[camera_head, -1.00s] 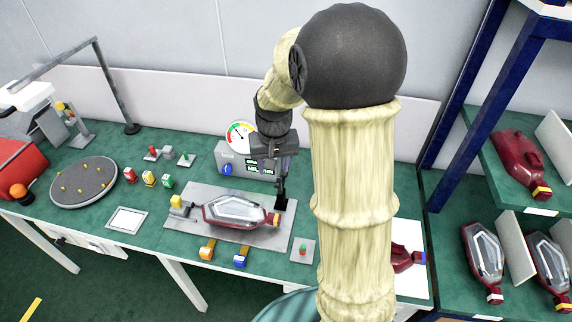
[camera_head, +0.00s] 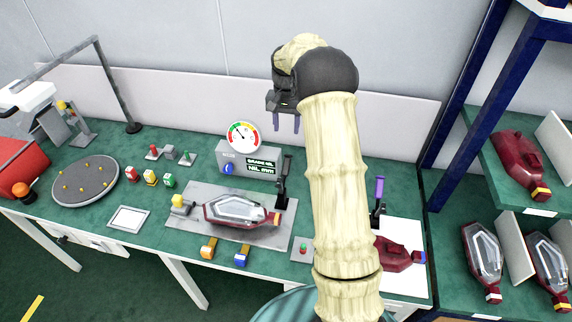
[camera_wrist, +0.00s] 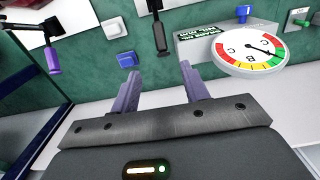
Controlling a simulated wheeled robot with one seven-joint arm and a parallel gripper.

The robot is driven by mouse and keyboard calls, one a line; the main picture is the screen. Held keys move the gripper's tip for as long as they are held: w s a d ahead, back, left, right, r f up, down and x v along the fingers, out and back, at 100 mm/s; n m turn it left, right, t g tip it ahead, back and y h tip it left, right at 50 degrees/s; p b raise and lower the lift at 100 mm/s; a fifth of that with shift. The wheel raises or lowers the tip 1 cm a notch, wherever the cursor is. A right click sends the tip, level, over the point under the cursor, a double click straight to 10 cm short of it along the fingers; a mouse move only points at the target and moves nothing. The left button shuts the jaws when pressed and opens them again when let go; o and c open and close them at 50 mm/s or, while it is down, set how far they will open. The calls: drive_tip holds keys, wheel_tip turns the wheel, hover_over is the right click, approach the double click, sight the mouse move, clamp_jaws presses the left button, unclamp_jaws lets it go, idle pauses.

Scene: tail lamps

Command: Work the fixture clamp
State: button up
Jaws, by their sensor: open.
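A dark red tail lamp (camera_head: 238,210) with a clear lens lies on the grey fixture plate (camera_head: 190,230) on the green bench. A clamp with a black upright handle (camera_head: 284,178) stands at the plate's right end, beside the lamp's yellow-tipped end; its handle also shows in the wrist view (camera_wrist: 159,38). A second clamp-like handle, purple (camera_head: 379,188), stands further right by a white board; it also shows in the wrist view (camera_wrist: 53,60). My gripper (camera_head: 287,122) is open and empty, above and behind the black handle, clear of it. Both fingers show in the wrist view (camera_wrist: 160,72).
A dial gauge (camera_head: 242,135) on a grey display box stands behind the plate, close to my gripper's left. Orange and blue blocks (camera_head: 241,255) sit at the front edge. Another red lamp (camera_head: 395,255) lies on the white board. A shelf rack (camera_head: 460,85) stands right.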

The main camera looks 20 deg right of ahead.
sight(286, 164)
wheel_tip(286, 164, down, 18)
drive_tip(key=p, duration=0.3)
drive_tip(key=shift+r, duration=0.25)
clamp_jaws()
